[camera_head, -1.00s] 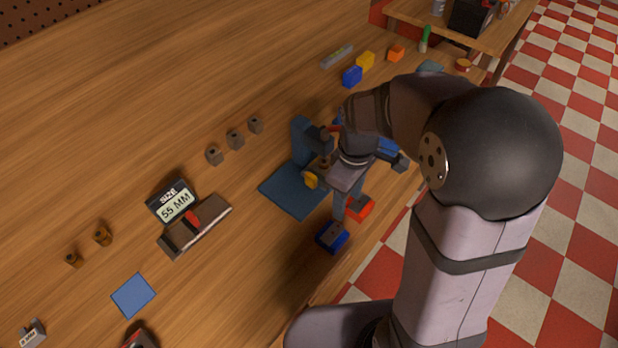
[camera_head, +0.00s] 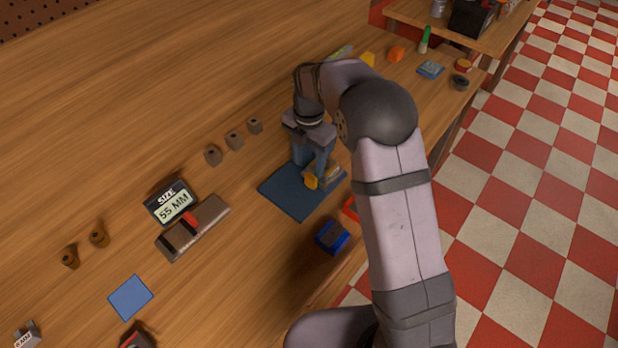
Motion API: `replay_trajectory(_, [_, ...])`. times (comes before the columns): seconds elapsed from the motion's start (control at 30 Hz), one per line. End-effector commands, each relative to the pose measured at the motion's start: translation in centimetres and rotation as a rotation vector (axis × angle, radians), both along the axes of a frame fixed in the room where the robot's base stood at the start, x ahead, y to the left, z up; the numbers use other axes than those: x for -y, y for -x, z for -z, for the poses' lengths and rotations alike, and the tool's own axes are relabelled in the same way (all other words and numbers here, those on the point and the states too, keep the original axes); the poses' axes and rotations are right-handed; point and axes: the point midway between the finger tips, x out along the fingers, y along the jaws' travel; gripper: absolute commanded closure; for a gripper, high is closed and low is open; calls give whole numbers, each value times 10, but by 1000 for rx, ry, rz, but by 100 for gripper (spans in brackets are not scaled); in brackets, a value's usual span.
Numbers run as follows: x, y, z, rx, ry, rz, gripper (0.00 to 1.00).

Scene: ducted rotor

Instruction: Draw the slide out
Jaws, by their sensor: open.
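A brown gauge block (camera_head: 208,227) with a red piece (camera_head: 190,218) on it lies on the bench, left of centre. Behind it stands a display (camera_head: 172,202) reading "SIZE 55 MM". Which part is the slide I cannot tell for certain. My gripper (camera_head: 313,162) points down over a dark blue base plate (camera_head: 297,206), right of the gauge block and apart from it. Its fingers are spread, beside a small yellow piece (camera_head: 311,182) and a tan part (camera_head: 332,173). Whether they touch anything there is hidden.
A blue block (camera_head: 332,237) sits near the front edge, with a red one (camera_head: 350,208) partly behind my arm. A light blue square (camera_head: 131,297) lies at left. The bench behind the row is clear.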

Motion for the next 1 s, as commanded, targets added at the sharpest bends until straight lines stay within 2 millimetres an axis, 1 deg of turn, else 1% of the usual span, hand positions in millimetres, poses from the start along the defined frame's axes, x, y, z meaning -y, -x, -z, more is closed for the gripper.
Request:
replay_trajectory(0.17, [0,1,11,-4,1,2,53])
replay_trajectory(0.5, [1,1,53,-4,1,4,53])
replay_trajectory(0.6, [1,1,62,-3,0,4,53])
replay_trajectory(0.73, [1,1,70,-1,0,4,53])
replay_trajectory(1.0, [0,1,72,0,0,4,53])
